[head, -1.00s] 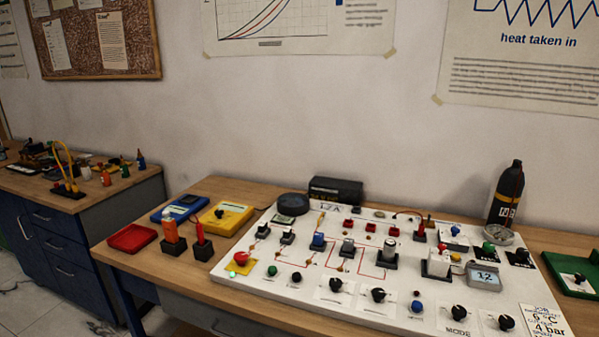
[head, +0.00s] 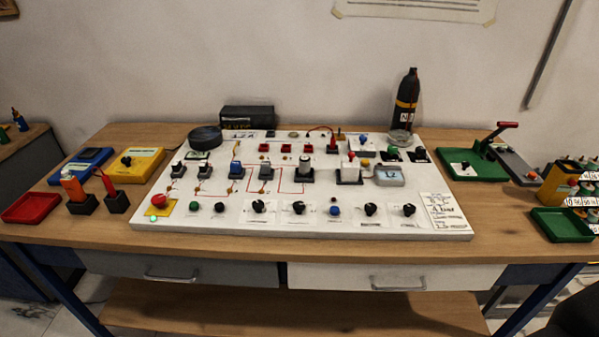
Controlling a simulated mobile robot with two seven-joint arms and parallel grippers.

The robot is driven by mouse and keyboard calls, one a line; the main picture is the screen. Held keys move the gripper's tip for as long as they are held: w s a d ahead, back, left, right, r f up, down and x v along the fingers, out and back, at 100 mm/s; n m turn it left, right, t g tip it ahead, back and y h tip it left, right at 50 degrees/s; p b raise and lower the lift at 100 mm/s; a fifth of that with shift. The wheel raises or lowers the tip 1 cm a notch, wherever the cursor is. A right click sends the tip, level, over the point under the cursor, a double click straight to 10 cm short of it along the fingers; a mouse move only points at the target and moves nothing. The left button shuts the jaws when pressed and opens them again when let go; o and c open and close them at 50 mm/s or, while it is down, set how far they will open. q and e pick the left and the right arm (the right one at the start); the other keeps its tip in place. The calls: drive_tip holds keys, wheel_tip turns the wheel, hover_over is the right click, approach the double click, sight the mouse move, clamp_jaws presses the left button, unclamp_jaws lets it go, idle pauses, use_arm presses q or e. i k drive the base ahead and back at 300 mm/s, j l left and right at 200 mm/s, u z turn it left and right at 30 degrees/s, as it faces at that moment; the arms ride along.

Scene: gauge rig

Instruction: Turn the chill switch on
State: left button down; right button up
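A white control panel (head: 290,221) lies on the wooden bench in the head view. Along its front edge are a red mushroom button (head: 159,201) on a yellow plate, a green lit lamp (head: 153,219), a green button (head: 194,206), a black button (head: 219,207), a blue button (head: 335,211) and several black rotary knobs, such as the leftmost one (head: 259,206). The labels are too small to read, so I cannot tell which control is the chill switch. Neither gripper shows in the view.
A black bottle (head: 405,105) and a black box (head: 247,117) stand behind the panel. Green trays (head: 468,170) stand at right. The bench front (head: 290,248) is clear.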

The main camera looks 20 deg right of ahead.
sight(409, 208)
drive_tip(key=z, duration=1.35)
